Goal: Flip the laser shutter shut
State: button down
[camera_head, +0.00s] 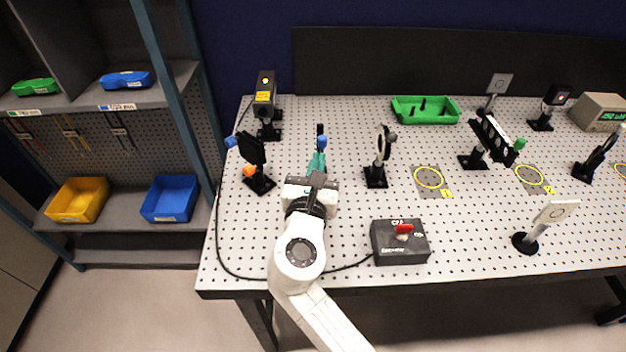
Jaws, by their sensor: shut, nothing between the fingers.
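A dark grey box (400,250) with a red switch lever (404,229) on top sits near the front edge of the table. Its small lettering is too blurred to read surely. A black laser housing (265,97) with a yellow label stands at the back left. My gripper (318,156) has teal fingers, shut and empty, pointing toward the back of the table. It is left of and behind the grey box, well apart from it. Just beyond the fingertips is a black mount with a blue knob (321,141); I cannot tell whether they touch.
A black mirror mount (252,150) stands left of my gripper and a round lens mount (381,157) right of it. A green tray (425,110) lies at the back. A black cable (220,225) runs along the left edge. More optics stand farther right.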

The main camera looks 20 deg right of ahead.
aim_at(319, 139)
jog(key=shift+x, duration=1.6)
jog(key=x, duration=0.4)
jog(key=shift+w+a, duration=0.3)
jog(key=shift+w, duration=0.25)
jog(key=shift+d, duration=0.1)
